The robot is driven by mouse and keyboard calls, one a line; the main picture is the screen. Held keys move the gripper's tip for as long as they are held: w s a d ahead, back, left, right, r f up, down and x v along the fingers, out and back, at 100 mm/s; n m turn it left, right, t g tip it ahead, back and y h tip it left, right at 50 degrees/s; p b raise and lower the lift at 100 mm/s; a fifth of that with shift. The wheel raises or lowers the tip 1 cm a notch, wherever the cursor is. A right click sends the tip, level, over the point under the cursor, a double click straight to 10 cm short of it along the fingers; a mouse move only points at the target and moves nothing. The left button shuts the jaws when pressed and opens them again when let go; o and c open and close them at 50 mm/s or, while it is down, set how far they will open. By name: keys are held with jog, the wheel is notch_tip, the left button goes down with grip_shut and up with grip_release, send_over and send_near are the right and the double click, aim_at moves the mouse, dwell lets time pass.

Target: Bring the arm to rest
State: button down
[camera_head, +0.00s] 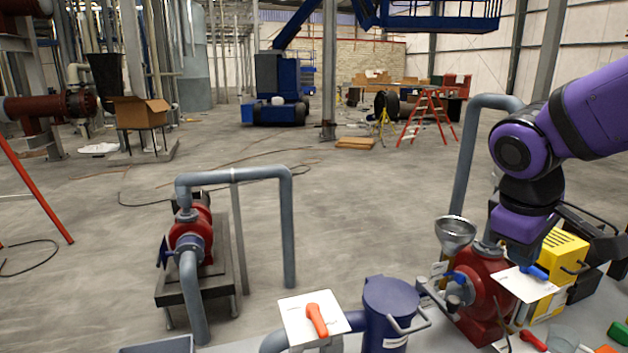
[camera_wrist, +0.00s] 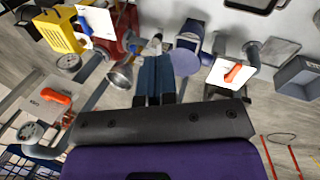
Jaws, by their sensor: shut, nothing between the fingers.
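My purple and black arm (camera_head: 525,150) reaches in from the right edge in the head view, bent down over the right end of the bench. My gripper (camera_wrist: 155,72) shows in the wrist view, its two blue-grey fingers side by side, shut and empty. Beyond the fingertips lie a metal funnel (camera_wrist: 121,76) and a dark blue cylinder (camera_wrist: 188,55); I see no clear contact with either. In the head view the fingers cannot be made out.
The bench holds the funnel (camera_head: 455,232), a red pump (camera_head: 484,290), the blue cylinder (camera_head: 390,305), a yellow box (camera_head: 562,255) and an orange-red handle (camera_head: 317,319) on a white plate. A second red pump (camera_head: 190,235) with grey piping stands left. Open floor lies behind.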

jog(key=s+r+m+t+y, duration=0.3)
jog(key=s+r+m, duration=0.3)
jog(key=s, duration=0.3)
jog(key=shift+s+t, duration=0.25)
jog(key=shift+t, duration=0.05)
jog(key=c, duration=1.8)
grip_release()
jog(key=shift+f, duration=0.1)
jog(key=shift+c, duration=0.2)
